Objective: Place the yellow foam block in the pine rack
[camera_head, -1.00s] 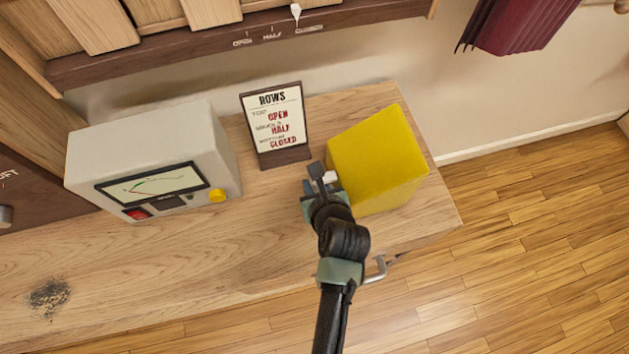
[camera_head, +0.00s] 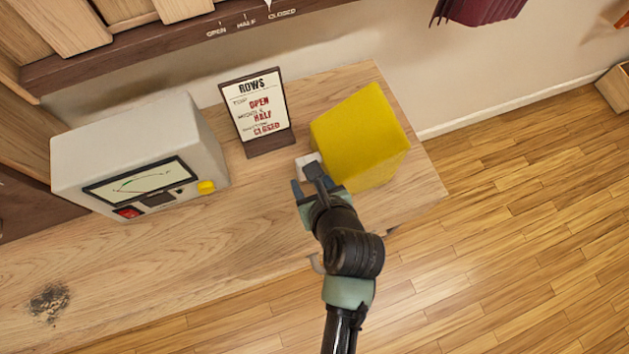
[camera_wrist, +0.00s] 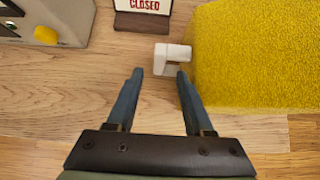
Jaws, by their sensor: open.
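The yellow foam block (camera_head: 362,135) is a large, rough-surfaced block at the right end of the wooden bench top. In the wrist view the block (camera_wrist: 258,52) fills the upper right. My gripper (camera_head: 308,184) is open just left of the block's near corner. In the wrist view my two blue-grey fingers (camera_wrist: 160,76) are apart with nothing clasped between them, and the right finger is close to the block's left side. A small white piece (camera_wrist: 172,60) sits just beyond the fingertips, beside the block. I cannot identify a pine rack for certain.
A sign headed ROWS (camera_head: 257,110) stands behind my gripper. A grey meter box (camera_head: 135,150) with a yellow knob stands at left. A wooden bin or rack (camera_head: 615,88) is partly visible at the right edge. The bench's (camera_head: 200,235) front left is mostly clear.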

